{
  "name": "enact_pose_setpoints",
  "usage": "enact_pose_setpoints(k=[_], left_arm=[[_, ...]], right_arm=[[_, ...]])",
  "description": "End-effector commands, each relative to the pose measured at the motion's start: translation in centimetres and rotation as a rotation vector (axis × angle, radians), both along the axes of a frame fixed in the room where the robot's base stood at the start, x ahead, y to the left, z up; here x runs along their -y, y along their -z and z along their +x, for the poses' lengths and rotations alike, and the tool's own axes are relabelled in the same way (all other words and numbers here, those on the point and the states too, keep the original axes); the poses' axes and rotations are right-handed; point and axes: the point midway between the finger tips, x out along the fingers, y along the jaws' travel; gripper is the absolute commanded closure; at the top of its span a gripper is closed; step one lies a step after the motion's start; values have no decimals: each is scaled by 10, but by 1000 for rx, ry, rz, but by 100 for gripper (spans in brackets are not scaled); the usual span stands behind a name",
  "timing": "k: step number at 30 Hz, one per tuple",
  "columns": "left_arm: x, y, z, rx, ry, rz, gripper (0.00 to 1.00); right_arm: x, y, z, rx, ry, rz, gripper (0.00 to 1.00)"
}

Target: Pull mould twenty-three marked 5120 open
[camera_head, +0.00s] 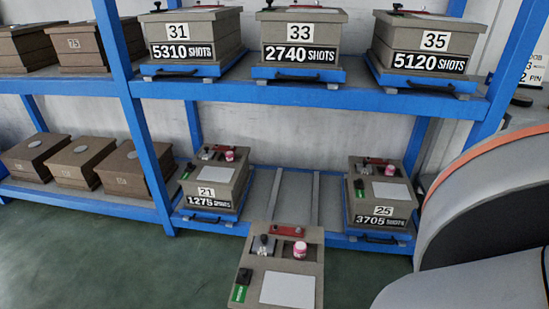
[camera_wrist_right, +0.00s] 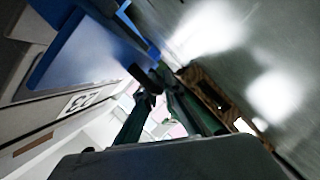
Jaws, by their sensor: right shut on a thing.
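A grey-brown mould (camera_head: 291,289) stands out in front of the lower shelf, between moulds 21 and 25. In the right wrist view a number plate reading 23 (camera_wrist_right: 79,103) shows tilted, beside a blue tray (camera_wrist_right: 85,52). My right gripper (camera_wrist_right: 158,93) is shut on a dark bar, seemingly the tray's handle (camera_wrist_right: 150,77). The shot count of mould 23 is hidden. The 5120 mark shows on mould 35 (camera_head: 425,44). My left gripper is not in view.
Moulds 31 (camera_head: 193,32) and 33 (camera_head: 297,36) share the upper shelf with 35. Moulds 21 (camera_head: 213,184) and 25 (camera_head: 380,195) flank empty rails (camera_head: 316,203) on the lower shelf. Brown boxes (camera_head: 82,162) fill the left racks. The green floor (camera_head: 95,255) at front left is clear.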

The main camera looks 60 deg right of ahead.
Motion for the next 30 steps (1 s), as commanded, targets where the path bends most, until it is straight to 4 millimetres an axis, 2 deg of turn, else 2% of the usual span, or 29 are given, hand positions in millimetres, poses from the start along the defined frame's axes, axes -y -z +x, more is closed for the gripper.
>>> enact_pose_setpoints(k=[8, 9, 10, 20, 23, 26, 30], left_arm=[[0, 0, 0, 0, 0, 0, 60], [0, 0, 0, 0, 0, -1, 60], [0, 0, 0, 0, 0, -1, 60], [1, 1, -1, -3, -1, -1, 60], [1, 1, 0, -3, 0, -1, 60], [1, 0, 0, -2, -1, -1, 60], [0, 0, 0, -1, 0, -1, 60]], right_arm=[[0, 1, -2, -3, 1, -1, 100], [1, 1, -2, -3, 1, -1, 87], [1, 1, -2, -3, 1, -1, 85], [0, 0, -2, -2, 1, 0, 85], [1, -1, -9, -1, 0, 0, 85], [2, -4, -23, -4, 0, 0, 85], [4, -10, -51, -4, 1, -1, 85]])
